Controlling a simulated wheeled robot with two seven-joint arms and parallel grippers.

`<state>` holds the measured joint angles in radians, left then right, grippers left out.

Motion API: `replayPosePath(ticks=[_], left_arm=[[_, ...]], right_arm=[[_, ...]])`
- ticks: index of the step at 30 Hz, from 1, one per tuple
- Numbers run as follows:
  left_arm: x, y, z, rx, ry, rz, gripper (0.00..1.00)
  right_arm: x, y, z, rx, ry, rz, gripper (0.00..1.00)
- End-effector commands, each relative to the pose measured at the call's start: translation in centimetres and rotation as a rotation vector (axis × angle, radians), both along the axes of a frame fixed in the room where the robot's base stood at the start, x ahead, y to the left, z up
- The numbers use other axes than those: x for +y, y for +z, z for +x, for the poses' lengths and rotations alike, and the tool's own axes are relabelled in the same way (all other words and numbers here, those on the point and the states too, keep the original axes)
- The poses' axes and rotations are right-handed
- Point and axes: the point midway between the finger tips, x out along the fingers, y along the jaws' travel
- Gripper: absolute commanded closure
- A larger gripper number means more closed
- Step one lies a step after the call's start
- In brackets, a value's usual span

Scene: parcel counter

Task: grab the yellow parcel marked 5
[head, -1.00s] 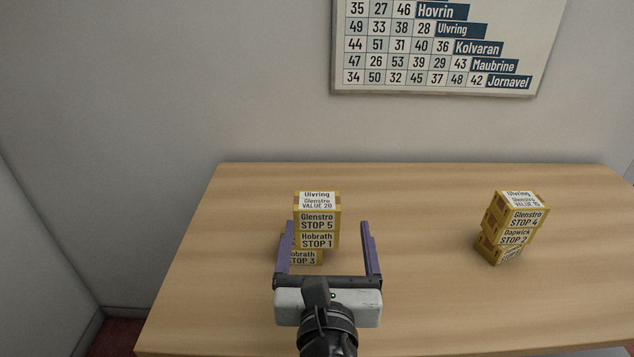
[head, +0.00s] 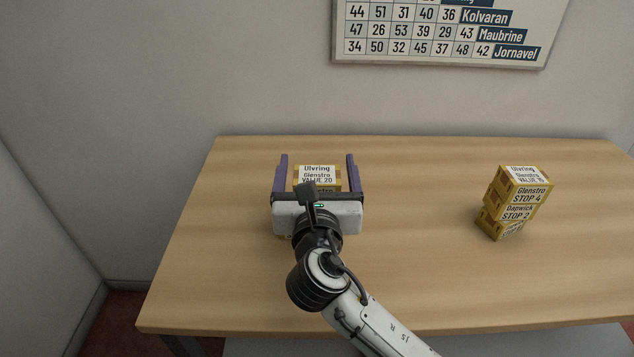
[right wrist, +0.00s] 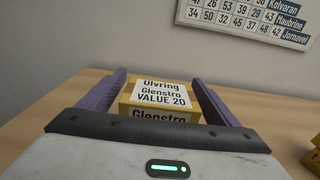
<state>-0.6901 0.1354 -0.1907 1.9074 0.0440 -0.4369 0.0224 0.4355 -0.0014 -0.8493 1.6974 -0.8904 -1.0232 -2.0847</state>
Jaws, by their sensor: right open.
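The yellow parcel marked 5 (head: 317,174) is the top box of the left stack. Its upper label reads Ulvring, Glenstro, VALUE 20; its STOP 5 front is mostly hidden behind my right gripper. My right gripper (head: 317,159) is open, with one purple finger on each side of the parcel. In the right wrist view the parcel (right wrist: 160,93) shows between the fingers of the gripper (right wrist: 160,76), not clamped. The lower boxes of that stack are hidden by the gripper. My left gripper is not in view.
A second stack of yellow parcels stands on the right of the table (head: 410,240), with STOP 4 (head: 526,175) on top and STOP 2 (head: 518,213) below. A numbered chart (head: 440,32) hangs on the wall behind. The table between the stacks is clear.

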Motion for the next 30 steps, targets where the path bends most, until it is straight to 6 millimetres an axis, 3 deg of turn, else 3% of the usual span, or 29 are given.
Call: replayPosePath(ticks=[7,16,24,30], left_arm=[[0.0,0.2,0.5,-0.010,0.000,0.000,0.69],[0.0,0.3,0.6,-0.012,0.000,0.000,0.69],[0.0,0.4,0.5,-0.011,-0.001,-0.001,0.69],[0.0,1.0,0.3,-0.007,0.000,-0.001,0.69]], right_arm=[[0.0,0.0,0.2,0.000,0.001,0.001,0.16],[0.0,0.0,0.2,0.000,0.000,0.001,0.64],[0.0,0.5,0.2,-0.003,0.001,0.002,0.64],[0.1,3.9,0.2,-0.007,0.002,0.005,0.64]])
